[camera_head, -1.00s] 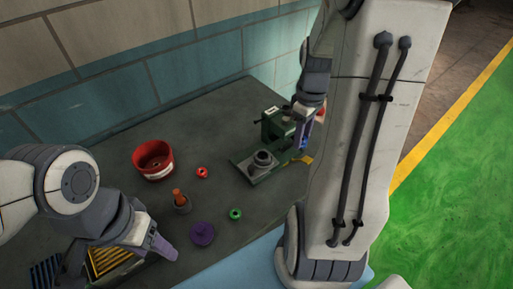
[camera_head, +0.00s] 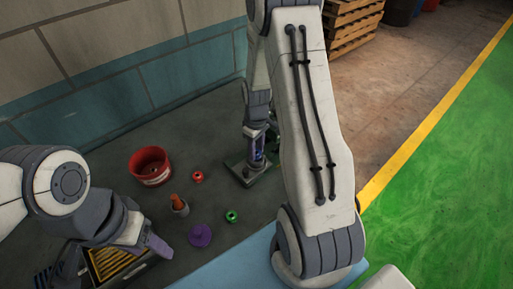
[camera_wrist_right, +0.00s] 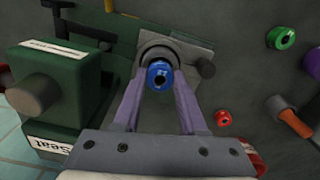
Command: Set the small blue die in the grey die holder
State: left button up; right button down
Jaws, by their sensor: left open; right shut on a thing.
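The small blue die (camera_wrist_right: 159,76) is a ring with a dark hole. It sits between the purple fingers of my right gripper (camera_wrist_right: 160,88), which is shut on it. The grey die holder (camera_wrist_right: 160,52) shows just behind the die in the right wrist view, with the die overlapping it; I cannot tell whether they touch. In the head view my right gripper (camera_head: 258,158) is over the green press base (camera_head: 241,176), and my arm hides most of the press. My left gripper (camera_head: 158,246) is open and empty, at the lower left over the table.
A green press body (camera_wrist_right: 60,85) stands beside the holder. On the table are a red bin (camera_head: 150,172), a red ring (camera_head: 197,177), a green ring (camera_head: 232,216), a purple disc (camera_head: 200,235), an orange-handled tool (camera_head: 178,203) and a yellow-slotted tray (camera_head: 148,267).

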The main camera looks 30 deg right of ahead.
jog(key=shift+f, duration=0.1)
jog(key=shift+f+b, duration=0.5)
jog(key=shift+f, duration=0.1)
jog(key=shift+c, duration=2.3)
grip_release()
jog(key=shift+s, duration=0.1)
jog(key=shift+r, duration=0.1)
